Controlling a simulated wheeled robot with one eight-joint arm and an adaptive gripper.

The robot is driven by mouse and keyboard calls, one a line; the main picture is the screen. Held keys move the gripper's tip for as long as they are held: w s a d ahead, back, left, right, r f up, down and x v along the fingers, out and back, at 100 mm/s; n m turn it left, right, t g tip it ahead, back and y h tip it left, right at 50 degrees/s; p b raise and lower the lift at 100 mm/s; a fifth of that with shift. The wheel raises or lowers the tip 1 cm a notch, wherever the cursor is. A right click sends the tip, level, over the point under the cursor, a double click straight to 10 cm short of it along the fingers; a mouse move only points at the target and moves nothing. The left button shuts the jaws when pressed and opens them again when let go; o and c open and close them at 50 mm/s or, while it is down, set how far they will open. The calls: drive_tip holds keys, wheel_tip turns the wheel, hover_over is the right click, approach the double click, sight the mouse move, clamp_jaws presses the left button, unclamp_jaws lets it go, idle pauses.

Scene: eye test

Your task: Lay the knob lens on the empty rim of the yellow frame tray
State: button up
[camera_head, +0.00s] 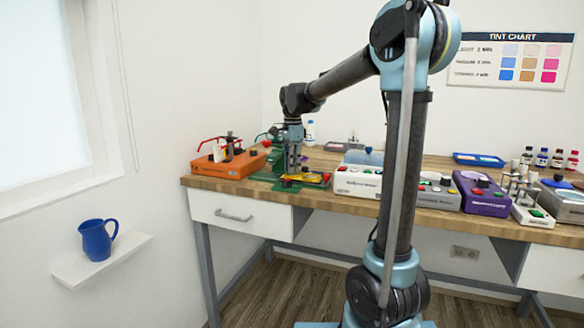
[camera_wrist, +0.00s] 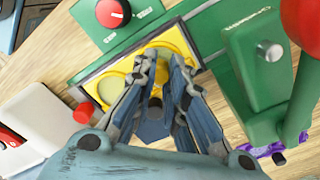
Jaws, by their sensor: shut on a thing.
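The yellow frame tray (camera_wrist: 94,83) lies on the green machine (camera_wrist: 118,47) in the wrist view. A pale round area (camera_wrist: 121,98) fills its left opening; I cannot tell whether this is a lens or bare rim. My gripper (camera_wrist: 163,58) is over the right part of the tray, its fingertips close together and shut on the knob lens, which the fingers mostly hide. I cannot tell whether the lens touches the rim. In the head view my gripper (camera_head: 292,170) points down at the tray (camera_head: 312,178) on the bench's left part.
Close right in the wrist view stands a green upright part (camera_wrist: 257,75) with a red ball (camera_wrist: 303,22). A white box (camera_wrist: 35,125) is on the left. In the head view an orange machine (camera_head: 225,166) stands left, a white one (camera_head: 358,180) right.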

drive_tip(key=shift+f, duration=0.2)
idle(0.3)
drive_tip(key=o, duration=0.8)
drive_tip(key=shift+o, duration=0.7)
drive_tip(key=shift+o, duration=1.1)
drive_tip(key=shift+r, duration=3)
